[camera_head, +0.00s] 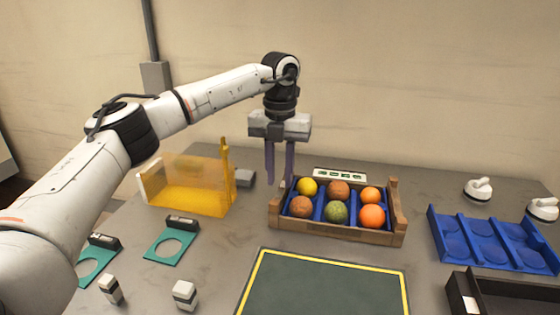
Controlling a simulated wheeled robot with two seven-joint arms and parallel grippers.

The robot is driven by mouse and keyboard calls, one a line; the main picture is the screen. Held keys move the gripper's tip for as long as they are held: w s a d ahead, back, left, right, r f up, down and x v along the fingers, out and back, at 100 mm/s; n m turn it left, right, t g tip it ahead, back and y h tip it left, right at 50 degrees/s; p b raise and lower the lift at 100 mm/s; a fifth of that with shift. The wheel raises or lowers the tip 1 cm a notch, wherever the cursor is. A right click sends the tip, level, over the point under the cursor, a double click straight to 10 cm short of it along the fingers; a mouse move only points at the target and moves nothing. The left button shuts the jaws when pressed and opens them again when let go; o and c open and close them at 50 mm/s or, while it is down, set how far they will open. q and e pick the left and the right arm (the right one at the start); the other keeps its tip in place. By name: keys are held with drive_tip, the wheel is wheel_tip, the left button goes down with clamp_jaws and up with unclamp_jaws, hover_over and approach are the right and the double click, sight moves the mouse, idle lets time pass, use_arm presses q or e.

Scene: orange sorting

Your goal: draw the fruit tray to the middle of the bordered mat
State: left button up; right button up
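The fruit tray (335,232) is a wooden crate with blue dividers, on the table behind the bordered mat. It holds several round fruits in two rows: yellow, reddish-brown, orange and green ones. The bordered mat (322,290) is dark green with a yellow border, and its front is cut off by the picture's lower edge. My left gripper (279,181) points down at the tray's back left corner. Its two fingers are apart with nothing seen between them. I cannot tell whether the fingertips touch the tray. My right gripper is out of view.
A yellow translucent bin (187,200) stands at the left. Teal plates with round holes (170,243) and small white blocks (185,294) lie at front left. A blue compartment tray (480,240), a dark box (510,298) and white knobbed things (478,190) are at right.

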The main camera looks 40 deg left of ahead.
sight(280, 195)
use_arm(q)
wheel_tip(280, 195, down, 6)
drive_tip(key=shift+f, duration=0.25)
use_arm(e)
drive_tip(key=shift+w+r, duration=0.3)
use_arm(q)
clamp_jaws()
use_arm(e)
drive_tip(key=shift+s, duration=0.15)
